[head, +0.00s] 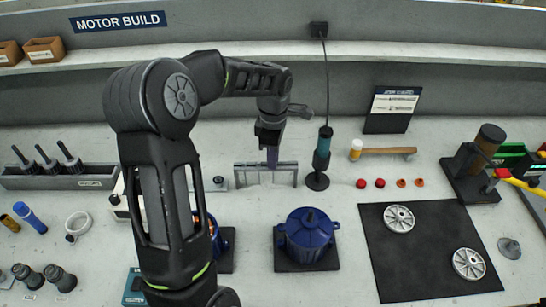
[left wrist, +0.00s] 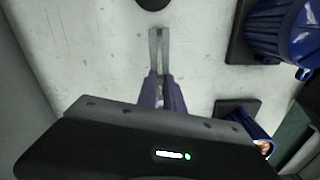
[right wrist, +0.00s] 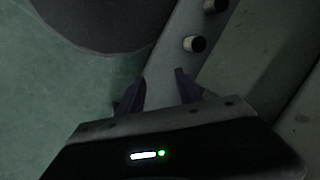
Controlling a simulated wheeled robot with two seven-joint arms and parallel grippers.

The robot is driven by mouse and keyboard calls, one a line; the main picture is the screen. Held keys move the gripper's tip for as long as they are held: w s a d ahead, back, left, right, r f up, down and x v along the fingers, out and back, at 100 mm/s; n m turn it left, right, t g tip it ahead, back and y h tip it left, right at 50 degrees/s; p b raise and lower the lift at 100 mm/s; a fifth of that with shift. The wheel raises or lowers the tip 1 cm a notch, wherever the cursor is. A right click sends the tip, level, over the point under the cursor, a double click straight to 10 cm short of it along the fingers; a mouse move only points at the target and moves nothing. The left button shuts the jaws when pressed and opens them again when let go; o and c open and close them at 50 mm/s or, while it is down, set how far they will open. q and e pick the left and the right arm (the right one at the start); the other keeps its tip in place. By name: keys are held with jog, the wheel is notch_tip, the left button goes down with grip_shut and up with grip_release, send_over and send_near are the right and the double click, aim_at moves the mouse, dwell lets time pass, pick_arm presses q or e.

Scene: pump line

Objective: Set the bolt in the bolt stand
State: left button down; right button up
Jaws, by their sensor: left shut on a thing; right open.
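The bolt stand appears to be the grey gantry-like frame (head: 245,168) standing on the bench in the middle of the head view. Its narrow top (left wrist: 154,45) shows ahead of the fingers in the left wrist view. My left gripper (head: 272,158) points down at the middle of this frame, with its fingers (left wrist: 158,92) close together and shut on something. The bolt itself is mostly hidden between the fingers; I cannot make out its shape or whether it touches the stand. My right gripper (right wrist: 160,88) is open and empty, away from the bench top, and does not show in the head view.
A blue pump housing (head: 309,235) stands on a dark plate to the front right. A dark teal tool (head: 322,158) hangs on a cord just right of the stand. A black mat (head: 420,270) with two grey discs lies farther right. My left arm covers part of the left bench.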

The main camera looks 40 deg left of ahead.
dwell(0.3)
pick_arm(q)
jog(key=c, duration=1.4)
grip_release()
jog(key=shift+o, duration=0.7)
jog(key=shift+r+p, duration=2)
jog(key=shift+r, duration=1.05)
